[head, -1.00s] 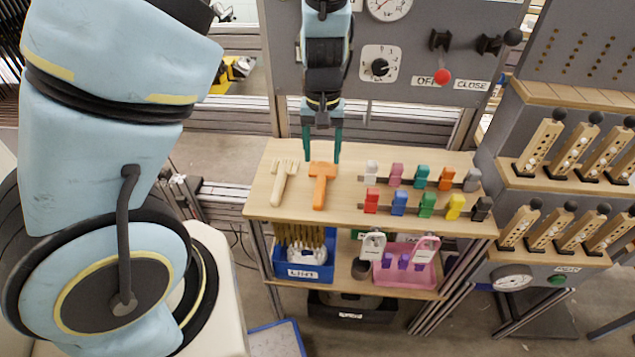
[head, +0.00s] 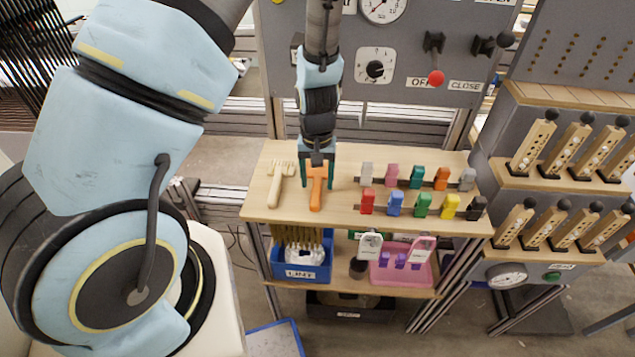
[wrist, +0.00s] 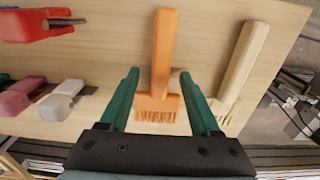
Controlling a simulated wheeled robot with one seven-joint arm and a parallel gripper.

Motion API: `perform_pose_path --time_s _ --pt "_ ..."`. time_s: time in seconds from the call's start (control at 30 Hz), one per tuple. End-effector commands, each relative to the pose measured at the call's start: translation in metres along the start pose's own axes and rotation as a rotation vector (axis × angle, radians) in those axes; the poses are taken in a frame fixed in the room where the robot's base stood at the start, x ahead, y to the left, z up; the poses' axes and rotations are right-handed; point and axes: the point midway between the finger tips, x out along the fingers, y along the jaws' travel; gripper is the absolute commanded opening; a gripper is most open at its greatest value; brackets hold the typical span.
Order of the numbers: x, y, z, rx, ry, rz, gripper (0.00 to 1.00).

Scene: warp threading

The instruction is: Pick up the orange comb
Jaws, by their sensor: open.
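The orange comb (head: 316,190) lies on the wooden shelf top, its handle toward the front edge. In the wrist view the comb (wrist: 163,60) has its toothed head between the two green fingers, with a gap on each side. My gripper (head: 317,182) is open and reaches down over the comb's head from behind; it also shows in the wrist view (wrist: 160,95). From these views I cannot tell the exact height of the fingertips above the wood.
A cream comb (head: 280,183) lies just left of the orange one, close to a finger. Several coloured clips stand in two rows to the right, including a red one (head: 367,202). A control panel (head: 400,70) rises behind the wooden top (head: 335,215).

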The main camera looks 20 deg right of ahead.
Motion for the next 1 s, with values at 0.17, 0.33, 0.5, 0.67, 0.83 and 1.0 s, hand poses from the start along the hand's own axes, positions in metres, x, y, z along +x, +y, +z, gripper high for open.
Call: perform_pose_path --time_s 0.17,0.33,0.5,0.67,0.83,1.0 --pt "-0.0002 0.0 0.0001 0.0 0.0 0.0 0.51" --pt "-0.0003 0.0 0.0001 0.0 0.0 0.0 0.32" --pt "-0.0004 0.0 0.0001 0.0 0.0 0.0 0.13" --pt "-0.0004 0.0 0.0001 0.0 0.0 0.0 0.0" --pt "-0.0005 0.0 0.0001 0.0 0.0 0.0 0.0" --pt "-0.0006 0.0 0.0 0.0 0.0 0.0 0.0"
